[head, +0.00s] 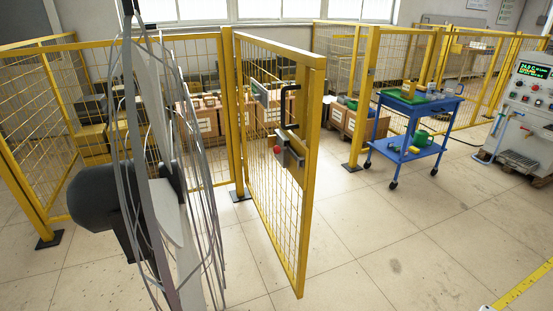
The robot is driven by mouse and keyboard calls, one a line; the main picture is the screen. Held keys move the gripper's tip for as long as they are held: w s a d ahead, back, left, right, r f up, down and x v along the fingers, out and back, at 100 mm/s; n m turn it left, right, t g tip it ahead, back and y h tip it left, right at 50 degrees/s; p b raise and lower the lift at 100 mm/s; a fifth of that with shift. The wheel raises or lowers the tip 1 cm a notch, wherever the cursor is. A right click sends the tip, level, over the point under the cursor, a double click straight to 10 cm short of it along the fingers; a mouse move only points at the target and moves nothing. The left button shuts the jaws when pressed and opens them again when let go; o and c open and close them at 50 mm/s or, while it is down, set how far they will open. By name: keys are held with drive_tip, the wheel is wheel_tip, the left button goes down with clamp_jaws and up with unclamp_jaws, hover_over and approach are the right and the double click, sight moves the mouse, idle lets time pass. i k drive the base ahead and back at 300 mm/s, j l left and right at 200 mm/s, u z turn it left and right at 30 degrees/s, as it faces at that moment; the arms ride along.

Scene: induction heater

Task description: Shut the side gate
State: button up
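The side gate (270,215) is a yellow-framed mesh panel in the head view. It stands open, swung toward me from its hinge side at the left post (230,120). Its free edge (311,180) is nearest me and apart from the right post (364,100). A black pull handle (289,106) and a grey latch box (291,152) with a red button sit near the free edge. The gateway between the posts is open. No gripper fingers can be made out in this view, and nothing is seen touching the gate.
A blue trolley (413,132) with tools stands right of the gateway. A control cabinet (528,105) is at the far right. Cardboard boxes (205,122) stand behind the mesh fence. The tiled floor right of the gate is clear, with yellow tape (522,285) at the lower right.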

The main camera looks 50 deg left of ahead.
sight(305, 176)
drive_tip(key=i+u, duration=0.4)
drive_tip(key=i+l+u, duration=0.1)
drive_tip(key=i+u, duration=0.3)
drive_tip(key=i+l+u, duration=0.2)
drive_tip(key=u, duration=0.15)
drive_tip(key=i+u, duration=0.25)
drive_tip(key=u, duration=0.2)
drive_tip(key=i+l+u, duration=0.2)
drive_tip(key=u, duration=0.3)
drive_tip(key=i+l+u, duration=0.2)
drive_tip(key=u, duration=0.25)
drive_tip(key=i+l+u, duration=0.15)
drive_tip(key=l+u, duration=0.35)
drive_tip(key=i+l+u, duration=0.1)
drive_tip(key=u, duration=0.35)
drive_tip(key=l+u, duration=0.15)
drive_tip(key=u, duration=0.45)
drive_tip(key=i+l, duration=0.05)
